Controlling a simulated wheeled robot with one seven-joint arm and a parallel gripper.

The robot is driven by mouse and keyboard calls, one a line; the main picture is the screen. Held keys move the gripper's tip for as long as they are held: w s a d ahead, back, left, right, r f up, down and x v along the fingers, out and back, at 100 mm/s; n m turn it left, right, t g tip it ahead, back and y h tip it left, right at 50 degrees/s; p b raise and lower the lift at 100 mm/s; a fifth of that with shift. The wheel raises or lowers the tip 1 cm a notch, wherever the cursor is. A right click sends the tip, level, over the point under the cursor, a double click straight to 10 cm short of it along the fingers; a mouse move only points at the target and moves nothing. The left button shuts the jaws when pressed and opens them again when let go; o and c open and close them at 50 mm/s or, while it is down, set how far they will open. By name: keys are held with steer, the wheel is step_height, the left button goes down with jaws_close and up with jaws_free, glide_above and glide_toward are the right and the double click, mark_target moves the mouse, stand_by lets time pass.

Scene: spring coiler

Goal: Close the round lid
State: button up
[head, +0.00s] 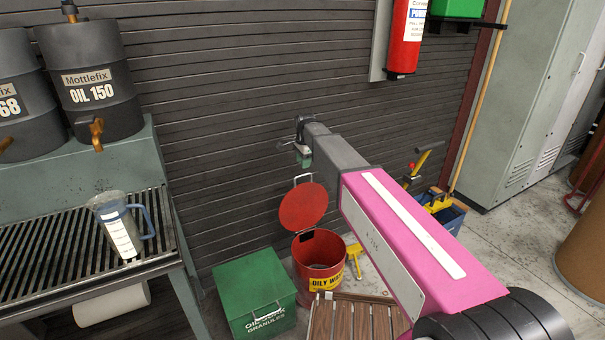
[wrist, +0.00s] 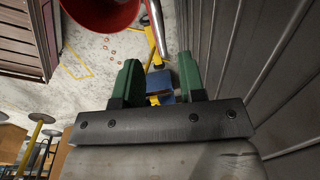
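The round red lid (head: 303,206) stands open, tilted up at the back of a red oily-waste can (head: 318,262). A thin metal handle (head: 302,181) sticks up at the lid's top edge. My gripper (head: 303,160) is above the lid, close to the slatted wall and apart from the handle. In the wrist view, my gripper (wrist: 158,65) has its two green fingers spread with nothing held between them.
A green granules box (head: 258,304) stands left of the can, and a wooden slatted top (head: 350,318) is in front. The slatted wall (head: 235,110) is close behind. A bench (head: 85,250) stands left.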

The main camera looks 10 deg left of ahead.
steer(key=shift+w+a+f, duration=0.1)
steer(key=shift+w+f, duration=0.05)
steer(key=shift+f, duration=1.4)
steer(key=shift+w+a+f, duration=0.1)
steer(key=shift+w+f, duration=0.05)
steer(key=shift+f, duration=1.4)
steer(key=shift+d, duration=0.1)
jaws_close()
